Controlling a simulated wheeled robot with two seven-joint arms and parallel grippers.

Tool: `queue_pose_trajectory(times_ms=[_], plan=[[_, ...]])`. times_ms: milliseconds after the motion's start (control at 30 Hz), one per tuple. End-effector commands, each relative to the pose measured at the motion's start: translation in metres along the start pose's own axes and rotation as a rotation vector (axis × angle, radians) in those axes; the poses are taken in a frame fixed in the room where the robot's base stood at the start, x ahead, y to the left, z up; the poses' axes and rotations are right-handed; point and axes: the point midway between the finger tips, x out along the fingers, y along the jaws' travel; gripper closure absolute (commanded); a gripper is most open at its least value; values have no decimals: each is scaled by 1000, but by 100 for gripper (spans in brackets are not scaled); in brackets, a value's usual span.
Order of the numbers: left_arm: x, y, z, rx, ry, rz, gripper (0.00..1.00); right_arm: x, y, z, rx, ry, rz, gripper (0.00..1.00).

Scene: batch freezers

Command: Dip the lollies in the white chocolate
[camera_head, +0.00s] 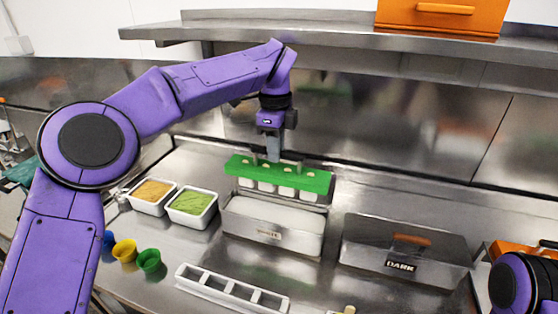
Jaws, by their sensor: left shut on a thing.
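My left gripper (272,152) is shut on a green lolly holder (310,180) and holds it level. Several white lollies (287,191) hang from the underside of the holder. They are above the back edge of a steel container (268,243) with a white label, which appears to hold white chocolate (270,212). I cannot tell from this view whether the lolly tips touch the container. To its right stands a second steel container (405,255) labelled DARK. Only a purple part of my right arm shows at the lower right; its gripper is out of view.
Two white tubs with tan (152,190) and green (191,203) contents stand left of the white container. Small yellow (124,251) and green (149,261) cups are in front of them. A white slotted rack (232,291) lies at the front. A steel shelf (330,37) runs above.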

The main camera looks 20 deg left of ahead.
Motion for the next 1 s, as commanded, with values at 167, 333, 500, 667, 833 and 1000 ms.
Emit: queue_pose_trajectory(times_ms=[167, 333, 500, 667, 833, 1000], plan=[[-7, 18, 2, -4, 4, -5, 100, 1, 0, 1, 0, 0, 0, 100], [4, 18, 2, -4, 4, -3, 100, 9, -1, 4, 0, 0, 0, 100], [21, 18, 2, -3, 4, -3, 100, 22, -2, 9, 0, 0, 0, 100], [35, 19, 2, -4, 5, -3, 100, 32, -3, 13, 0, 0, 0, 100], [37, 19, 2, -4, 5, -4, 100, 33, -3, 14, 0, 0, 0, 100], [37, 19, 2, -4, 5, -4, 100, 32, -3, 13, 0, 0, 0, 100]])
